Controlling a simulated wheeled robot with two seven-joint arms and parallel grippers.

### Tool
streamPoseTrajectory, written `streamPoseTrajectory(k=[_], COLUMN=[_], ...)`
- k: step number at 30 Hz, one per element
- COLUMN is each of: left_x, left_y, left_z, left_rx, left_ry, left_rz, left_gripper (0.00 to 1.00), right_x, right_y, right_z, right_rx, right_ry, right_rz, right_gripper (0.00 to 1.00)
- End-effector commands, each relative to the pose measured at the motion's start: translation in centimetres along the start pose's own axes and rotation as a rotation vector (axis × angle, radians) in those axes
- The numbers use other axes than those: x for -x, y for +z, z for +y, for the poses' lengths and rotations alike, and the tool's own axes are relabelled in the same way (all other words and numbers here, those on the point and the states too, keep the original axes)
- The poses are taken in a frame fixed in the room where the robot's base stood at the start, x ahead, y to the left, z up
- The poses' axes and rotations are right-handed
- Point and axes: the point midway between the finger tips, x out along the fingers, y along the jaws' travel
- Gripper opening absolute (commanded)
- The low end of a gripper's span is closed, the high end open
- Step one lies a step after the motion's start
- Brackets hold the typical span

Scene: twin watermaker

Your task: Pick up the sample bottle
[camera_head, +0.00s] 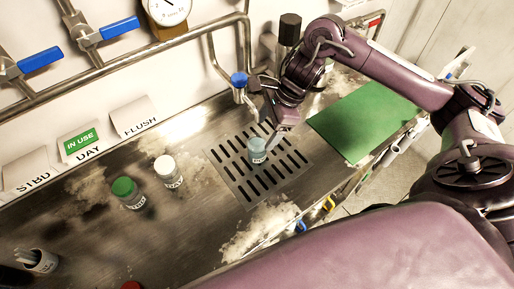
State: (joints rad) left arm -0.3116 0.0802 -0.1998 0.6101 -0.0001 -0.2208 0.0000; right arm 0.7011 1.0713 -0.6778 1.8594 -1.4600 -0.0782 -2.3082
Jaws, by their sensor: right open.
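A small pale teal bottle (257,150) with a dark-printed label stands upright on the slotted drain grate (235,182), below the blue-handled tap. It looks like the sample bottle. My right gripper (270,112) is open just above and to the right of it, with one finger pointing down near its top. I cannot tell whether the finger touches the bottle. A white-capped bottle (168,172) and a green-capped bottle (128,193) stand on the steel counter to the left.
The blue-handled tap (240,84) rises close to the right gripper's left side. A dark-capped cylinder (288,38) stands behind my right arm. A green mat (362,122) lies to the right. Label cards (82,144) line the wall.

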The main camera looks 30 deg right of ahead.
Motion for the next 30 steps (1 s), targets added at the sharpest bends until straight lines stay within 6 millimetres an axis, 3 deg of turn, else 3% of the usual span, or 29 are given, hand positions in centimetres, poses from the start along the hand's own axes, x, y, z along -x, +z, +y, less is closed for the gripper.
streamPoseTrajectory(k=[7, 12, 17, 30], left_x=[0.8, 0.9, 0.9, 0.8], left_y=[-1.0, -2.5, -2.5, -1.5], left_z=[-0.1, -0.3, -0.3, -0.2], left_rx=[0.000, 0.000, 0.000, 0.000], left_ry=[-0.001, -0.004, -0.004, -0.002], left_rz=[0.013, 0.036, 0.035, 0.021], left_gripper=[0.36, 0.36, 0.36, 0.36], right_x=[-3.3, -4.0, -4.0, -4.0], right_y=[0.1, 0.0, 0.0, 0.0], right_z=[0.1, 0.1, 0.0, 0.0], right_rx=[-0.002, 0.000, 0.000, 0.000], right_ry=[0.005, 0.002, 0.001, 0.001], right_rz=[-0.002, 0.000, 0.000, 0.000], right_gripper=[0.73, 0.73, 0.73, 0.15])
